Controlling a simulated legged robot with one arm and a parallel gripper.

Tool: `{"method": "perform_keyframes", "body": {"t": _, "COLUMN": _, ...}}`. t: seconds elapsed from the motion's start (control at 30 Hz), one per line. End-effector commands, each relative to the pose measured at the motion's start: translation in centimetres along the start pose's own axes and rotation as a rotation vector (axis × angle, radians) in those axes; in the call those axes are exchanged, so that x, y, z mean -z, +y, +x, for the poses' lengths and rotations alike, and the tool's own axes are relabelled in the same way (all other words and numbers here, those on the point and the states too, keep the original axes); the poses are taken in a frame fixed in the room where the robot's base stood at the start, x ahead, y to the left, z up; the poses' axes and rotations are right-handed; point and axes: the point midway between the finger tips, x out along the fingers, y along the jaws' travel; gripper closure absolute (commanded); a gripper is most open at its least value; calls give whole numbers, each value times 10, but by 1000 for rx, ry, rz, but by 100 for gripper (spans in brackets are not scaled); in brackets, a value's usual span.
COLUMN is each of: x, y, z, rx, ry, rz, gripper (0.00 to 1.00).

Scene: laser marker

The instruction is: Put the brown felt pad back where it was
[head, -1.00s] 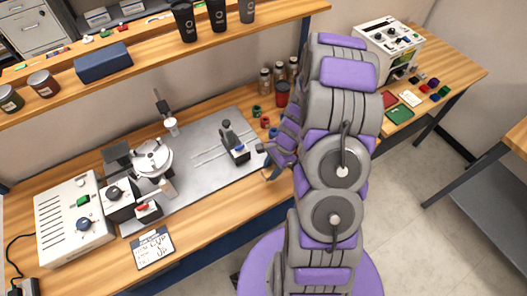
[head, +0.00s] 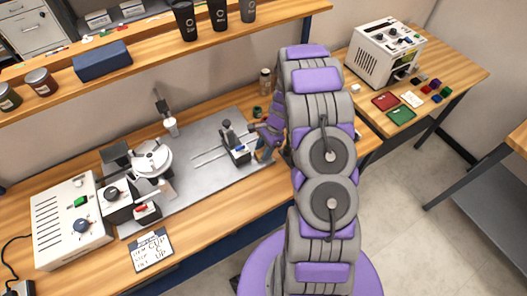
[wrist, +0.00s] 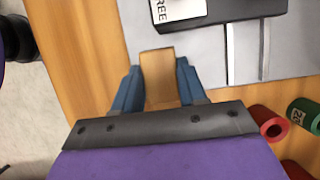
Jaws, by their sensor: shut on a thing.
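My gripper (wrist: 158,82) is shut on the brown felt pad (wrist: 158,68), which shows as a flat tan piece between the two blue fingers in the wrist view. Its far end sticks out past the fingertips. In the head view my gripper (head: 264,152) is just right of the dark upright fixture (head: 236,143) on the grey metal plate (head: 205,180). The pad cannot be made out in the head view. In the wrist view a dark block with a white "FREE" label (wrist: 178,10) lies ahead of the pad, apart from it.
A round-chuck machine (head: 152,160) stands left on the plate, beside a white control box (head: 72,228). A lettered sign (head: 152,250) lies at the front. Coloured pieces lie on the right table.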

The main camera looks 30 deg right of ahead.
Motion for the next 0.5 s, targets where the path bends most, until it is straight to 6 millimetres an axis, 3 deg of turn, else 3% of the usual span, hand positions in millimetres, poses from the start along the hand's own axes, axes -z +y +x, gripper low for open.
{"method": "perform_keyframes", "body": {"t": 0.07, "x": 3, "y": 0, "z": 8, "rx": -1, "ry": -1, "rz": 1, "gripper": 87}}
{"method": "perform_keyframes", "body": {"t": 0.37, "x": 4, "y": 0, "z": 8, "rx": 0, "ry": -2, "rz": 1, "gripper": 87}}
{"method": "perform_keyframes", "body": {"t": 0.4, "x": 4, "y": 0, "z": 8, "rx": 0, "ry": -2, "rz": 1, "gripper": 57}}
{"method": "perform_keyframes", "body": {"t": 0.5, "x": 4, "y": 0, "z": 8, "rx": 0, "ry": -1, "rz": 1, "gripper": 47}}
